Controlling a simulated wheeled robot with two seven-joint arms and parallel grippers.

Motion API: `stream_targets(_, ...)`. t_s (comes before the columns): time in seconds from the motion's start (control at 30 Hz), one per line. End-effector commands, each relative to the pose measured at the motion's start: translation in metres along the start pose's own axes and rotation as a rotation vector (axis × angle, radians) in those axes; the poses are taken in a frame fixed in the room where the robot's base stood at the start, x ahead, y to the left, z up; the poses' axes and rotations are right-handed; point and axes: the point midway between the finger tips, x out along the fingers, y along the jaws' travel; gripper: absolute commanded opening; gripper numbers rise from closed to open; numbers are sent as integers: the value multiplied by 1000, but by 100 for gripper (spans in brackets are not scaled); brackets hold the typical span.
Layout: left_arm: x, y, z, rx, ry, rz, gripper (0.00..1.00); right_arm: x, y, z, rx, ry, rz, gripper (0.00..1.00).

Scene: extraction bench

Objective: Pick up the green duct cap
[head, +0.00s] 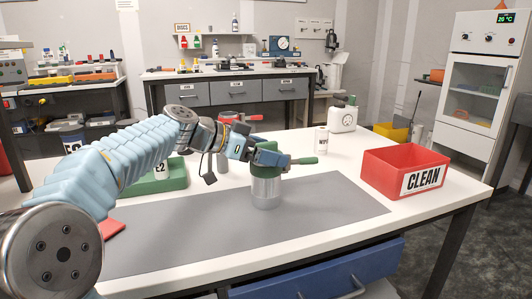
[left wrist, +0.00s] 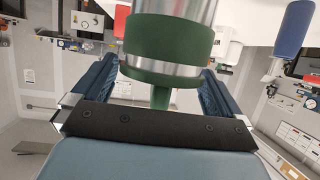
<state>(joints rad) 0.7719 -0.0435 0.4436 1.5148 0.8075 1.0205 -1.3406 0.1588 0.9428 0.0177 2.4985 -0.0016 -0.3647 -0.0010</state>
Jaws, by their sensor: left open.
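In the left wrist view the cap shows as a green band (left wrist: 168,50) with a short stem toward my palm. The blue fingers of my left gripper (left wrist: 160,85) stand apart on either side of it, with gaps visible. My right gripper is in neither view.
A red bin marked CLEAN (head: 395,172) stands at the right of the bench. A white canister (head: 321,140) stands behind. The grey mat (head: 325,207) is clear right of the cylinder.

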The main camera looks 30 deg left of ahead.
Motion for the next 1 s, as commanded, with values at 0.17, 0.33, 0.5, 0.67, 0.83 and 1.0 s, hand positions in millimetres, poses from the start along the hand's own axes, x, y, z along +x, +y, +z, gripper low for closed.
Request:
stream_targets(0.17, 0, 0, 0, 0, 0, -1, 100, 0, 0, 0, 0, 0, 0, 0)
stream_targets(0.33, 0, 0, 0, 0, 0, -1, 76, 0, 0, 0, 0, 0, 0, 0)
stream_targets(0.5, 0, 0, 0, 0, 0, -1, 58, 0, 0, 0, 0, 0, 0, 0)
stream_targets(0.67, 0, 0, 0, 0, 0, -1, 58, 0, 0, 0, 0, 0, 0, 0)
stream_targets(0.83, -2, 0, -6, 2, 0, -1, 58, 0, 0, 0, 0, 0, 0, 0)
stream_targets(1.0, -12, 0, -32, 5, 3, 0, 58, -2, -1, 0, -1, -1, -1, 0)
